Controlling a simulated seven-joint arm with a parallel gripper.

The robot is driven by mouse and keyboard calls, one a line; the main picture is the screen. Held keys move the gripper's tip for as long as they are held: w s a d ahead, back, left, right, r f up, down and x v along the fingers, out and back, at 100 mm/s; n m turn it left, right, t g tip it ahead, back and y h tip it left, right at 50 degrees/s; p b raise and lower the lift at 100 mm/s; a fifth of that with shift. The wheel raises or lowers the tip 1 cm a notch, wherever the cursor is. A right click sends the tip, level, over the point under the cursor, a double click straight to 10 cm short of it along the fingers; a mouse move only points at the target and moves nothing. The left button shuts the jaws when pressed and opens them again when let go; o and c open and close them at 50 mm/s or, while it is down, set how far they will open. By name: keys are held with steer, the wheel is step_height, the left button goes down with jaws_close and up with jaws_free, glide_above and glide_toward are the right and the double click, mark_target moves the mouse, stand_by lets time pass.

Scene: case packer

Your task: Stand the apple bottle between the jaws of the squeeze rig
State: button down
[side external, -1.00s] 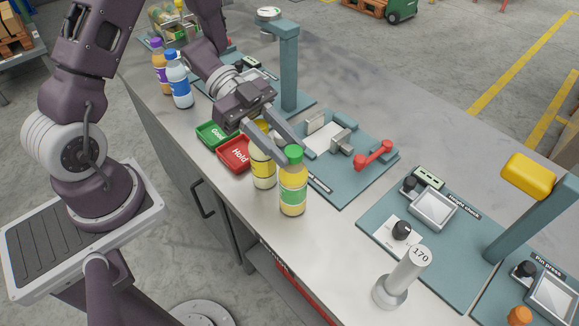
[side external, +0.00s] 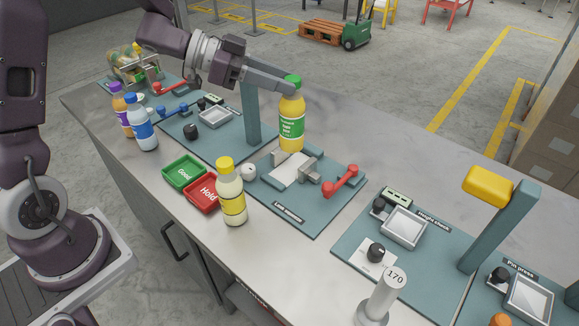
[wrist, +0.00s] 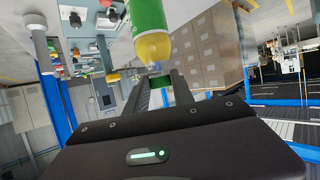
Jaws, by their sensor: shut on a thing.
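The green-capped bottle (side external: 291,122) of yellow-orange juice with a green label, which I take as the apple bottle, hangs upright. My gripper (side external: 290,87) is shut on it at the cap. In the wrist view the bottle (wrist: 153,45) runs away from the fingers. The squeeze rig appears to be the teal plate (side external: 260,188) with metal jaws (side external: 309,165) and a red handle (side external: 341,181). In the side view the bottle's base appears just above and behind the jaws. Its exact height over them cannot be told.
A yellow-capped bottle (side external: 231,195) stands in front of the rig beside the red Hold tray (side external: 202,194) and green Good tray (side external: 184,172). A teal post (side external: 252,115) rises left of the held bottle. A grey 170 cylinder (side external: 380,300) stands at the front right.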

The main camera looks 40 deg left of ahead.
step_height(320, 180, down, 10)
steer(key=w+a+n+t, duration=0.1)
steer(key=w+a, duration=0.1)
steer(key=shift+w+r+y, duration=0.2)
steer(key=shift+r+y, duration=0.05)
steer(key=shift+y, duration=0.15)
steer(key=c, duration=1.1)
jaws_free()
steer(key=shift+f, duration=0.15)
